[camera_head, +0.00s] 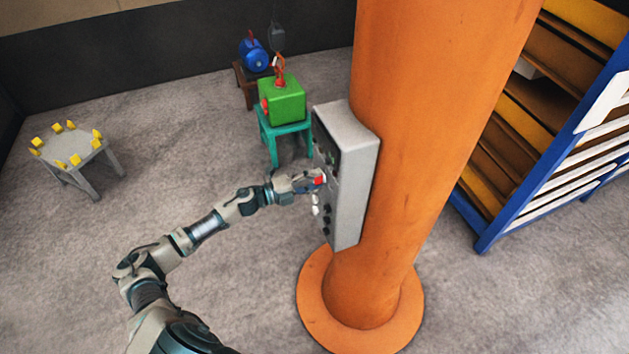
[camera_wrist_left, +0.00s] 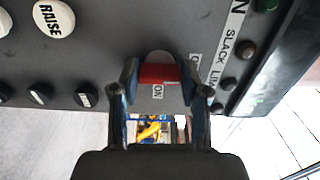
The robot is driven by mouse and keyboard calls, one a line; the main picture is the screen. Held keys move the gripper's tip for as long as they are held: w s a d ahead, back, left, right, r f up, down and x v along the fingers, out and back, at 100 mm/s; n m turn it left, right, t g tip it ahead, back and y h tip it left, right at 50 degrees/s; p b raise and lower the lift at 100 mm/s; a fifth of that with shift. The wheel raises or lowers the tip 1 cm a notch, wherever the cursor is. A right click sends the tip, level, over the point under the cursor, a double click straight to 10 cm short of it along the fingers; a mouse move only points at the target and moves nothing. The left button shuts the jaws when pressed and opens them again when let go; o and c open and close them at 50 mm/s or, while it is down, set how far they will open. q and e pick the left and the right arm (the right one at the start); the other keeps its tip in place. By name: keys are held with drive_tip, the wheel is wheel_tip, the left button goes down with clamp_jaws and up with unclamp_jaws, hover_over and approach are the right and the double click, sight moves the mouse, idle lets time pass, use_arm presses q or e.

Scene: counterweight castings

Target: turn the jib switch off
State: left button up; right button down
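The jib switch's red handle (camera_head: 320,181) is on the dark face of a grey control box (camera_head: 358,165) fixed to the orange column. In the left wrist view the red handle (camera_wrist_left: 160,75) lies crosswise, with an ON label below it and another label partly hidden by a finger at its right. My left gripper (camera_head: 313,180) is at the box face. In the wrist view its fingers (camera_wrist_left: 160,82) meet both ends of the red handle, with no clear gap. My right gripper is not in view.
A white RAISE button (camera_wrist_left: 53,18) and several dark buttons share the panel. The orange column (camera_head: 425,110) stands behind the box. A green casting (camera_head: 283,101) sits on a teal stand, a grey table (camera_head: 75,152) is at left, and blue shelving (camera_head: 520,190) at right.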

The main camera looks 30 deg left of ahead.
use_arm(q)
drive_tip(key=o, duration=0.3)
drive_tip(key=shift+w+a, duration=0.1)
drive_tip(key=shift+o, duration=0.2)
drive_tip(key=shift+w+a+f, duration=0.1)
drive_tip(key=shift+a, duration=0.1)
drive_tip(key=v, duration=1.2)
drive_tip(key=shift+w+f, duration=0.1)
